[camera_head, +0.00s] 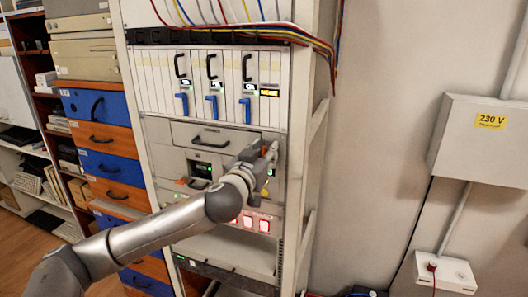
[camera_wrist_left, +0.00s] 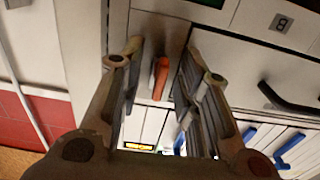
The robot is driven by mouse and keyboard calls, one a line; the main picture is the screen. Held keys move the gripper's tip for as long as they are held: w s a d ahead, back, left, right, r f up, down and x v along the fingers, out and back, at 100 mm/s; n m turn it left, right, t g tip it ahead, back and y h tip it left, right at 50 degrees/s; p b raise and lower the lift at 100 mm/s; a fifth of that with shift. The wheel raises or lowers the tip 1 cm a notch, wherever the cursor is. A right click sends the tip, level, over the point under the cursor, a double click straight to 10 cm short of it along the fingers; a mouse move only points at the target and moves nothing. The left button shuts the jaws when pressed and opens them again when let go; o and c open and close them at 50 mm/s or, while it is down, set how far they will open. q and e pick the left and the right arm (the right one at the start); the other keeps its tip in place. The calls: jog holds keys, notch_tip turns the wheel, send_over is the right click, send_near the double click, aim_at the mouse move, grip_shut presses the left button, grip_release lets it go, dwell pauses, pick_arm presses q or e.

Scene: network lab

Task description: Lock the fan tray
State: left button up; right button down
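A light grey rack holds a wide drawer-like unit (camera_head: 215,134) with a black handle, which looks like the fan tray. It also shows in the left wrist view (camera_wrist_left: 245,62), at the right. A small orange-red lever (camera_wrist_left: 160,78) stands on a narrow pale panel beside it. In the head view a bit of orange (camera_head: 266,149) shows at my left gripper (camera_head: 268,153), which is at the rack's right side. In the left wrist view the gripper (camera_wrist_left: 165,80) is open, with one finger on each side of the lever and visible gaps. My right gripper is not in view.
Modules with blue levers (camera_head: 213,105) stand in the row above, under coloured cables (camera_head: 270,30). A 230 V box (camera_head: 480,140) hangs on the right wall.

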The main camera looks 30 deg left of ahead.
pick_arm(q)
grip_shut()
